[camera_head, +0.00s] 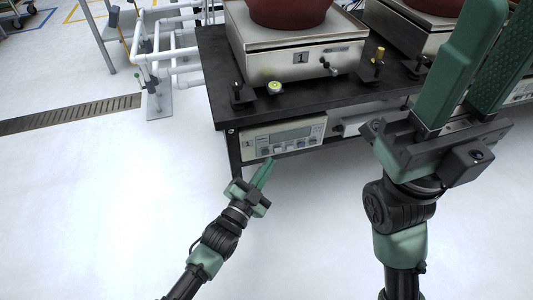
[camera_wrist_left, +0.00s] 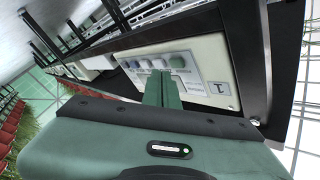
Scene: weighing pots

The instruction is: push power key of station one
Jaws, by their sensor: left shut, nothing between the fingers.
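The station one control panel (camera_head: 284,138) is a pale unit under the table edge, marked 1, with a grey display and a row of small keys. I cannot tell which is the power key. My left gripper (camera_head: 268,162) is shut and empty, its fingertips just below and in front of the keys; contact is not clear. It also shows in the wrist view (camera_wrist_left: 160,76), covering part of the panel. My right gripper (camera_head: 500,40) is raised at the right, fingers apart and empty.
Scale one (camera_head: 295,62) carries a reddish-brown pot (camera_head: 290,10) on the black table (camera_head: 310,96). A second scale with a pot stands to the right. A white pipe frame (camera_head: 165,52) stands left. The floor in front is clear.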

